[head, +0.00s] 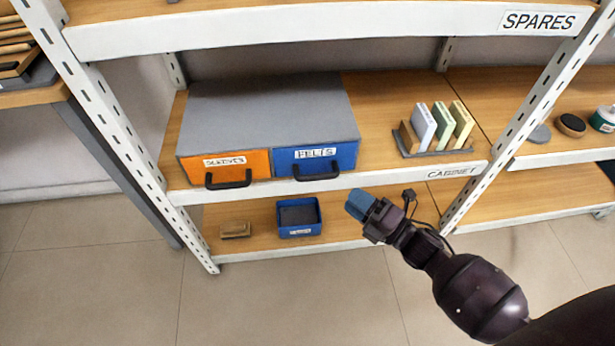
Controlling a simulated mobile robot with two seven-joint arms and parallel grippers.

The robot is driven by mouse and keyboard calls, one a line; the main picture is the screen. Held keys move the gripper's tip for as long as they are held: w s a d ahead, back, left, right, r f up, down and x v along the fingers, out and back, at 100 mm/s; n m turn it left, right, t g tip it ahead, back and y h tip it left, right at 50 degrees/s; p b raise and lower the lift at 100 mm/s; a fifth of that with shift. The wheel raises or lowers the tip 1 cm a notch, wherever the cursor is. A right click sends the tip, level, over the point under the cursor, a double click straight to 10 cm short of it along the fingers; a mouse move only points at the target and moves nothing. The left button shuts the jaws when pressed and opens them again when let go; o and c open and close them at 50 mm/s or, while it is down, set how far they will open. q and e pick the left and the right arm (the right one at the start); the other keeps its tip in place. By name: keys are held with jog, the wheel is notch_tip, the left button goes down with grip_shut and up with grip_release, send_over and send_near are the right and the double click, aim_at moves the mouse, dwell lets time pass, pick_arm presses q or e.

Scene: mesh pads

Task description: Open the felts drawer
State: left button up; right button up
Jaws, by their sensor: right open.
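A grey cabinet (265,103) stands on the middle shelf with two drawers side by side. The felts drawer (344,156) is the blue one on the right, with a white FELTS label and a dark bar handle (317,175). Its front looks flush with the cabinet, so it is closed. The orange drawer (197,167) on the left is also closed. My right gripper (355,204), with blue fingertips, is open and empty. It is below and to the right of the felts handle, apart from it. My left gripper is not in view.
A rack of upright pads (440,150) stands right of the cabinet. The lower shelf holds a blue bin (299,232) and a brown block (235,230). The SPARES shelf (330,30) lies above, and slotted white posts (110,110) flank the bay. Floor in front is clear.

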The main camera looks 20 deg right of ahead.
aim_at(319, 177)
jog(key=b+x, duration=0.1)
jog(key=x, duration=0.9)
jog(key=shift+b, duration=0.35)
grip_shut()
